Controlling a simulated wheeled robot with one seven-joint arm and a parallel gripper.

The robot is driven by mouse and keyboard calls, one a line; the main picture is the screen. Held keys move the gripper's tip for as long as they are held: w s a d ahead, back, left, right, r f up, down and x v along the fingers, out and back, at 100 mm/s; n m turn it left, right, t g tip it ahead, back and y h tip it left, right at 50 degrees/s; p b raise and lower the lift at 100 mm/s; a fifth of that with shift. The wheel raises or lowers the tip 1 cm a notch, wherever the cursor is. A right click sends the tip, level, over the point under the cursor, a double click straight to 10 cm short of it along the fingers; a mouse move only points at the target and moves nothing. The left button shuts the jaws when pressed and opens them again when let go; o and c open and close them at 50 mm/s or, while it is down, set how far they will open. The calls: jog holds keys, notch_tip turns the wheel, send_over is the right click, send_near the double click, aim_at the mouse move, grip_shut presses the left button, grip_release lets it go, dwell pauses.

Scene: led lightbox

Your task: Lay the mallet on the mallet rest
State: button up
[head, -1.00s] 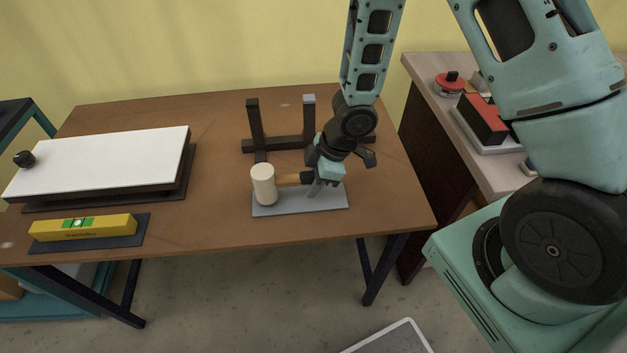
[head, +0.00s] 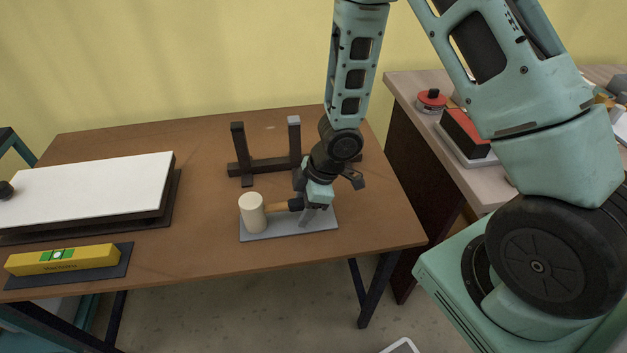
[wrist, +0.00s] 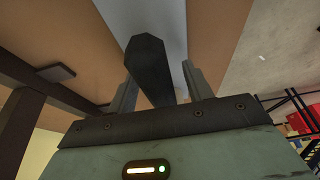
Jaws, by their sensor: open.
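The mallet has a cream cylindrical head (head: 252,212) and a wooden handle with a dark grip. Its head stands at the left part of a flat grey pad (head: 285,228), which looks like the mallet rest, and the handle points right. My gripper (head: 312,207) is over the right part of the pad, at the grip end. In the wrist view the dark grip (wrist: 150,65) lies between my two open fingers, with gaps beside it. The grey pad (wrist: 160,14) shows beyond it. My gripper hides part of the grip in the head view.
A dark stand with two uprights (head: 265,165) is just behind the pad. A white panel (head: 90,190) and a yellow level (head: 65,258) are at the left of the brown table (head: 200,245). A side bench (head: 405,88) with several items is at the right.

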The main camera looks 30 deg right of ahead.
jog(key=p+v, duration=1)
jog(key=v, duration=0.6)
jog(key=shift+r, duration=0.3)
jog(key=shift+s+d, duration=0.1)
jog(key=s+a+r+m+t+h, duration=0.1)
jog(key=s+a+r+m+h, duration=0.2)
jog(key=r, duration=0.4)
jog(key=s+a+r+m+h, duration=0.1)
jog(key=s+a+r+m, duration=0.1)
jog(key=s+a+r, duration=0.4)
jog(key=s+a+r+m+g, duration=0.1)
jog(key=s+a+r+g, duration=0.1)
jog(key=s+r, duration=0.3)
jog(key=s+a, duration=0.1)
jog(key=s, duration=0.3)
jog(key=shift+m+y, duration=0.3)
jog(key=shift+a+r, duration=0.15)
